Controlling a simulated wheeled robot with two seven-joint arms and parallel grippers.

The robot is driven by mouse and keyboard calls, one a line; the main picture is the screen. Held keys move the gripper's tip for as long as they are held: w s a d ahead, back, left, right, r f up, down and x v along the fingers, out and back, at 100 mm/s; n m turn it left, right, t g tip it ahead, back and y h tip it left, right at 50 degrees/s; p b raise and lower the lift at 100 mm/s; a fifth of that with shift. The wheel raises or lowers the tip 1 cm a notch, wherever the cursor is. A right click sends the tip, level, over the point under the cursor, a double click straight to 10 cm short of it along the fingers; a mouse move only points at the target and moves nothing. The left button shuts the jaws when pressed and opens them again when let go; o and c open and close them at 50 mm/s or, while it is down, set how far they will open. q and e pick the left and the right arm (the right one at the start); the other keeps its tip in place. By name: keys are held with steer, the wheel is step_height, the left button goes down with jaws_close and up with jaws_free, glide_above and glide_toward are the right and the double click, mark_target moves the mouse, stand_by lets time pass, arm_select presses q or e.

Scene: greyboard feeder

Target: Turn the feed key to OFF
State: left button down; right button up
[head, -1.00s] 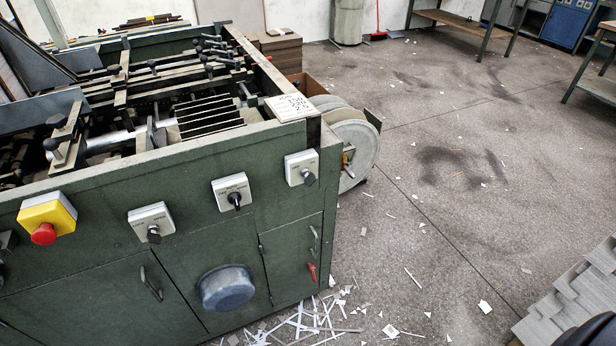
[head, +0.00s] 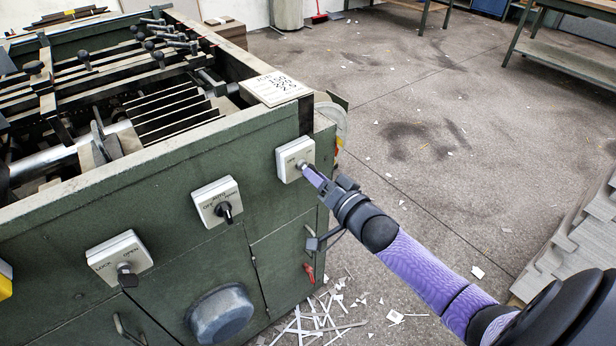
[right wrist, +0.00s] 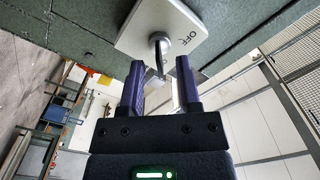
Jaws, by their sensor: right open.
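The feed key (right wrist: 159,46) is a metal key on a white switch plate (head: 290,151), the rightmost on the green machine's front. In the right wrist view the plate (right wrist: 140,27) reads OFF near one edge; the key's exact setting is hard to tell. My right gripper (head: 308,172) reaches in from the lower right, its tips at the key. In the right wrist view its two purple fingers (right wrist: 160,70) are apart, with the key's end in front of or just between them; contact cannot be told. My left gripper is not in view.
To the left are a switch marked AUTO (head: 217,202), a LOCK/OPEN switch (head: 119,257) and part of a yellow box (head: 5,282). Below are a round blue-grey knob (head: 222,315) and a red handle (head: 309,272). Paper scraps (head: 318,318) litter the floor. A grey stack (head: 575,240) stands at right.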

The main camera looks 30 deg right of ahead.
steer(key=shift+w+a+f, duration=0.1)
steer(key=shift+w, duration=1.1)
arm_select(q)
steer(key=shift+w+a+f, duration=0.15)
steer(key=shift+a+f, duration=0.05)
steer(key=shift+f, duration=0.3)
arm_select(e)
steer(key=shift+c, duration=0.3)
jaws_close()
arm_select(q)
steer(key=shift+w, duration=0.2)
